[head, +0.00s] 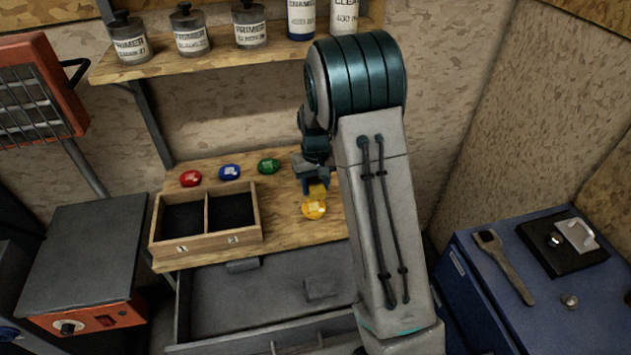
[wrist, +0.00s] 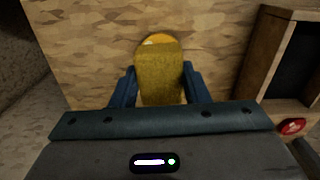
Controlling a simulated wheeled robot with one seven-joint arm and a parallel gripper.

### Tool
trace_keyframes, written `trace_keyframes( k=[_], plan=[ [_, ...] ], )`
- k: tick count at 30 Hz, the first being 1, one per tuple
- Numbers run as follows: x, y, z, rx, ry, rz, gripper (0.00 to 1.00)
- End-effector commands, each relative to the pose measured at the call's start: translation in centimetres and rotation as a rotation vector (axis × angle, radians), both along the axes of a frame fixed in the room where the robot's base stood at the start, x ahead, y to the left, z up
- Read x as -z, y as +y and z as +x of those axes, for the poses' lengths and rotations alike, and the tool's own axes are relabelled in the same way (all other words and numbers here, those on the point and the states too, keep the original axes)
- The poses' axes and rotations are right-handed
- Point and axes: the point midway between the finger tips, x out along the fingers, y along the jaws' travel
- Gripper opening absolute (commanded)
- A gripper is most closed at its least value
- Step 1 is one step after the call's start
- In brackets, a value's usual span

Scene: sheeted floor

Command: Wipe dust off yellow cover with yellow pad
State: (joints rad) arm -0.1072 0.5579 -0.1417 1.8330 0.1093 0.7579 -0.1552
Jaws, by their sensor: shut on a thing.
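My gripper (head: 316,187) is over the right part of the wooden bench and points down. It is shut on the yellow pad (wrist: 160,75), which sits between the two blue fingers in the wrist view. The yellow cover (head: 314,211) is a round disc on the bench, directly under the gripper. In the wrist view only the far rim of the yellow cover (wrist: 151,38) shows past the pad, with a pale patch on it. The pad hides the rest. I cannot tell whether the pad touches the cover.
Red (head: 190,179), blue (head: 229,172) and green (head: 268,166) covers lie in a row left of the gripper. A two-compartment wooden box (head: 207,246) stands in front of them. An open grey drawer (head: 250,300) is below. A shelf (head: 215,57) with bottles hangs above.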

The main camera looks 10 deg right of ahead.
Motion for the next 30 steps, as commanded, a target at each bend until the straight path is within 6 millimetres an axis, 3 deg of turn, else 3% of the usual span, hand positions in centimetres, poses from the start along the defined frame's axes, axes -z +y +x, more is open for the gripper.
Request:
trace_keyframes(
  k=[30],
  plan=[
    [0.94, 0.06, 0.00, -0.002, 0.000, -0.001, 0.23]
  ],
)
